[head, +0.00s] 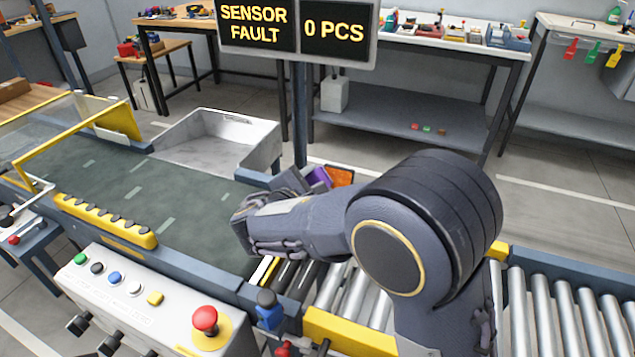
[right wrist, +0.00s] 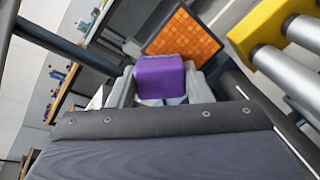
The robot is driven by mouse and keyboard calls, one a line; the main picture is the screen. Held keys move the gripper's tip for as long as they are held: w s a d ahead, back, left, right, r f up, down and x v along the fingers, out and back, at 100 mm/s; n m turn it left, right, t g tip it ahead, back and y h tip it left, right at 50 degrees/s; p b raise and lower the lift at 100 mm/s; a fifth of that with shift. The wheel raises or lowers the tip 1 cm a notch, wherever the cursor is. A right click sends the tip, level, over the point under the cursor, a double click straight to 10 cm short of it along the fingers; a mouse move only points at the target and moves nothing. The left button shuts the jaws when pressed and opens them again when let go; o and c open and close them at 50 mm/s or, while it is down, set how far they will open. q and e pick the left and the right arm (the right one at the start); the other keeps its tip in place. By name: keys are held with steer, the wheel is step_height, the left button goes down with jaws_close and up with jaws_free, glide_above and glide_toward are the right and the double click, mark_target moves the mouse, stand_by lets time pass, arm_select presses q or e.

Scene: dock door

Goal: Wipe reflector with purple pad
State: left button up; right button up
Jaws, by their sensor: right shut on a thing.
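The purple pad (right wrist: 160,78) is between the fingers of my right gripper (right wrist: 162,88), which is shut on it. In the head view a small part of the pad (head: 319,178) shows past my right wrist, with the right gripper (head: 303,180) partly hidden behind my arm. The reflector (head: 341,176) is an orange square panel just beyond the pad. In the right wrist view the reflector (right wrist: 186,39) shows a grid pattern and a dark rim, behind the pad. I cannot tell whether pad and reflector touch. My left gripper is not in view.
A sign (head: 297,30) reads "SENSOR FAULT" and "0 PCS" on a post behind the belt (head: 130,195). A grey bin (head: 215,140) stands at the belt's far side. A control box (head: 150,300) with a red button is at front left. Rollers (head: 560,310) run to the right.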

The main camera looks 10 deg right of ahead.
steer(key=shift+r+p+v, duration=0.1)
steer(key=shift+p+v, duration=0.25)
steer(key=shift+v, duration=0.8)
steer(key=shift+r+p+v, duration=0.15)
steer(key=shift+p+v, duration=0.2)
steer(key=shift+v, duration=0.85)
steer(key=shift+s+a+r, duration=0.15)
steer(key=shift+s+r, duration=0.05)
steer(key=shift+s, duration=0.4)
steer(key=p+v, duration=0.1)
steer(key=v, duration=0.2)
steer(key=shift+r, duration=0.1)
